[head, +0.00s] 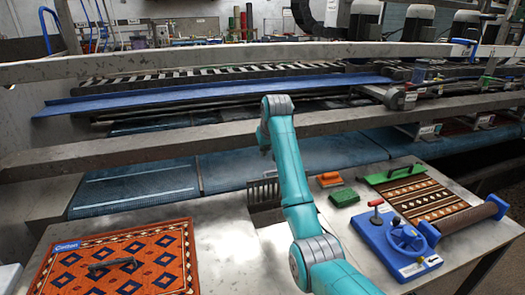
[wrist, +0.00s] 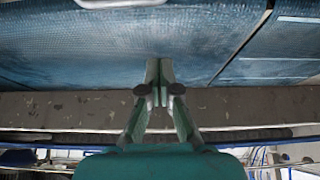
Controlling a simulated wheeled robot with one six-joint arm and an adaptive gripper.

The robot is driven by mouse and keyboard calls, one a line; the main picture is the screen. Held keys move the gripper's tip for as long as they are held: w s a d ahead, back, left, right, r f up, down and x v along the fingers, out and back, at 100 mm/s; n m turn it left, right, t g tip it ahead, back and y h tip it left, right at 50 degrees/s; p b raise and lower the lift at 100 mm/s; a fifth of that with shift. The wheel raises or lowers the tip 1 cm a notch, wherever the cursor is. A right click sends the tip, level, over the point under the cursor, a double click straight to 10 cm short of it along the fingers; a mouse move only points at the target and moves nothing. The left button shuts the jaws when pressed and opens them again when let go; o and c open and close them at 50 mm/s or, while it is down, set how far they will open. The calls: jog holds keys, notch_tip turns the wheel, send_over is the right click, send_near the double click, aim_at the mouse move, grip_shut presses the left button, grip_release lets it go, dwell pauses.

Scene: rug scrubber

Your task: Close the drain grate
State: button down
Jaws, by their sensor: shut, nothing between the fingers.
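The drain grate (head: 263,191) is a dark slatted metal panel on the grey metal table. It stands raised at a steep tilt beside a dark opening, to the left of my arm in the head view. My arm covers part of the right side of this area. My gripper (wrist: 159,82) shows in the wrist view with its two fingers together and nothing between them. It faces blue mesh panels there, and the grate is not recognisable in that view. In the head view the gripper is mostly hidden behind my arm.
An orange patterned rug (head: 125,262) with a dark handle lies at left. At right are an orange brush (head: 329,179), a green brush (head: 344,197), a blue device with a handwheel (head: 400,243) and a partly rolled rug (head: 428,197). A metal beam (head: 200,143) crosses behind the table.

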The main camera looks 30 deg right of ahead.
notch_tip(320, 180, down, 6)
jog(key=shift+s+f, duration=0.2)
jog(key=shift+s, duration=0.2)
dwell(0.5)
dwell(0.4)
